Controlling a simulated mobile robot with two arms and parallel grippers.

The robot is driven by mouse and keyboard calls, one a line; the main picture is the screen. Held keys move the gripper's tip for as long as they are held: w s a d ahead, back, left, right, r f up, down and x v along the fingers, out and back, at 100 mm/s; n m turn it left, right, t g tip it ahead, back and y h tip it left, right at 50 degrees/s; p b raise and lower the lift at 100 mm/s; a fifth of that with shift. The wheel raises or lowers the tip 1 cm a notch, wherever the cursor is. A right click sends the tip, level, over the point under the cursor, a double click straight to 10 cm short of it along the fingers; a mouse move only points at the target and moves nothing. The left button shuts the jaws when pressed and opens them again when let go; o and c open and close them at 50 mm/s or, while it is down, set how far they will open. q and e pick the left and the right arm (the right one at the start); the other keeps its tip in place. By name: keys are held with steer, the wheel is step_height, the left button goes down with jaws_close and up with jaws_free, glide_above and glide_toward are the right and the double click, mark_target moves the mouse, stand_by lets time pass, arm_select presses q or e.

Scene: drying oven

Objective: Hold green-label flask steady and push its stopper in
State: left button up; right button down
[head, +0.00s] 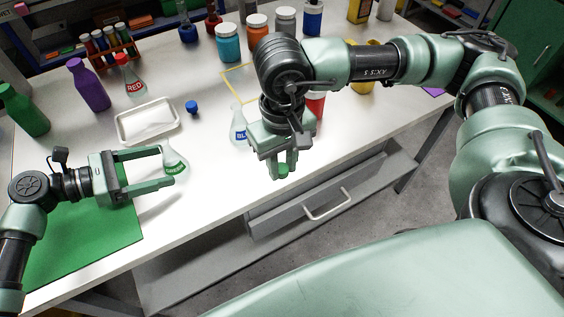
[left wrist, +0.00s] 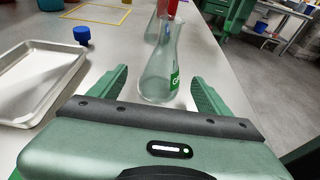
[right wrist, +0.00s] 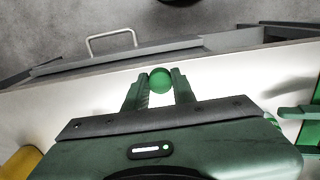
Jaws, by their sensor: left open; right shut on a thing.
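The green-label flask (head: 174,163) stands upright on the white table, clear glass with a green label. My left gripper (head: 167,165) is open, its fingers on either side of the flask; the flask also shows between the fingers in the left wrist view (left wrist: 160,72). I cannot tell whether a finger touches it. No stopper shows in the flask's mouth. My right gripper (head: 285,166) is shut on a green stopper (head: 283,169), apart from the flask and to its right, near the table's front edge. The stopper also shows between the fingertips in the right wrist view (right wrist: 160,80).
A white tray (head: 121,137) and a blue stopper (head: 192,107) lie behind the flask. A blue-label flask (head: 238,134) stands beside my right gripper. A red-label flask (head: 131,86) and bottles stand further back. A green mat (head: 125,232) lies front left.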

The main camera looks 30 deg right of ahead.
arm_select(q)
steer(key=shift+x, duration=1.2)
arm_select(e)
steer(key=shift+r, duration=0.6)
arm_select(q)
steer(key=shift+d, duration=0.25)
steer(key=c, duration=1.1)
steer(key=shift+o, duration=0.2)
arm_select(e)
steer(key=w+a+r, duration=0.6)
steer(key=w+a, duration=0.2)
steer(key=a, duration=0.2)
steer(key=w+a+r, duration=0.5)
steer(key=w+a, duration=0.3)
steer(key=a, duration=0.1)
steer(key=shift+s+f, duration=0.15)
steer(key=shift+f, duration=2.1)
